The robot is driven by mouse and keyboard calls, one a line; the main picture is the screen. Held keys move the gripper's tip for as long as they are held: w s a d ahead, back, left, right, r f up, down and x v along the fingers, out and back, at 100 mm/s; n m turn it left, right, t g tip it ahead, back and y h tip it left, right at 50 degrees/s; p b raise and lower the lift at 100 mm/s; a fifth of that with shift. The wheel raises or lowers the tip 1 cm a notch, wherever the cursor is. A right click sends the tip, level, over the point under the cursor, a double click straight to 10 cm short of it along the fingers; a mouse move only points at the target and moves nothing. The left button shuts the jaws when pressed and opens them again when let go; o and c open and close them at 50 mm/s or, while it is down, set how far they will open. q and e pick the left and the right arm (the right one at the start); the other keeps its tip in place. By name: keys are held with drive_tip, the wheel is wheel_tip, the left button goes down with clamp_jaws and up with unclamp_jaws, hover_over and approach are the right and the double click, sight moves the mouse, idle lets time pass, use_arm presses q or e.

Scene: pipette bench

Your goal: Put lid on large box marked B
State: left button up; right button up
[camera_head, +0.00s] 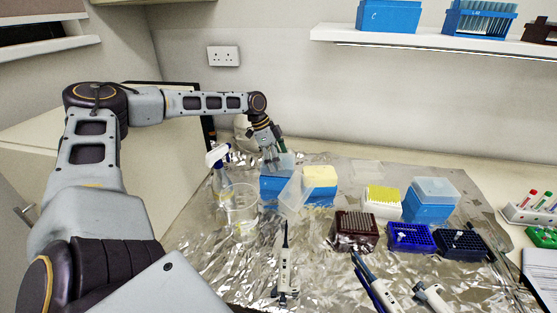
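A large blue box (277,190) stands at the centre left of the foil-covered bench, with a translucent part at its top. A second large blue box (319,197), with a pale yellow top, stands to its right. A translucent lid (295,196) is tilted in front of and between these two boxes. No letter B is legible on any box. My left gripper (272,160) points down at the top of the first blue box. Its fingertips are small and overlap the translucent part, so I cannot tell whether it grips anything. My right gripper is out of view.
A glass beaker (241,222) and spray bottle (219,170) stand left of the boxes. A yellow tip rack (382,200), lidded blue box (431,204), brown rack (356,232) and blue racks stand right. A clear flat piece (367,170) lies behind.

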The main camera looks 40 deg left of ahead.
use_arm(q)
drive_tip(key=shift+s+a+f, duration=0.1)
drive_tip(key=shift+s+f, duration=0.1)
drive_tip(key=shift+f, duration=0.25)
drive_tip(key=shift+s+a+f, duration=0.1)
drive_tip(key=shift+s+f, duration=0.1)
drive_tip(key=shift+f, duration=0.2)
drive_tip(key=o, duration=0.8)
drive_tip(key=shift+w+r, duration=0.2)
drive_tip(key=shift+r, duration=1.7)
drive_tip(key=shift+w+d+v, duration=0.1)
drive_tip(key=shift+d+v, duration=0.05)
drive_tip(key=shift+v, duration=1.1)
drive_tip(key=shift+w+d+v, duration=0.1)
drive_tip(key=shift+d+v, duration=0.05)
drive_tip(key=shift+v, duration=1.15)
drive_tip(key=shift+r, duration=0.15)
clamp_jaws()
